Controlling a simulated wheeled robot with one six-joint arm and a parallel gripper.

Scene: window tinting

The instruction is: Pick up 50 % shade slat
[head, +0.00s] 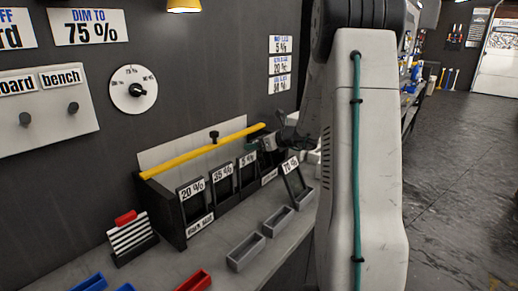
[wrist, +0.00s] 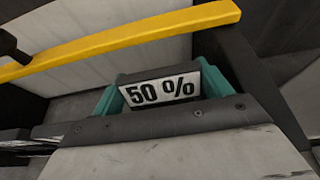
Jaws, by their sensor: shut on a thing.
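The 50 % shade slat (wrist: 160,90) shows in the wrist view as a white label with black print on a dark slat top. My gripper (wrist: 161,88) has a teal finger at each end of that label and is shut on the slat. Much of the slat is hidden behind the grey gripper body. In the head view my gripper (head: 264,146) is at the back right of the dark rack (head: 172,222), close to the yellow bar. I cannot make out the 50 % slat in that view.
Slats marked 20 % (head: 193,189), 35 % (head: 222,175) and 5 % (head: 248,161) stand in the rack; a 70 % slat (head: 291,168) leans at its right. A yellow bar (head: 205,151) spans the rack's top. Grey trays (head: 246,252) lie in front.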

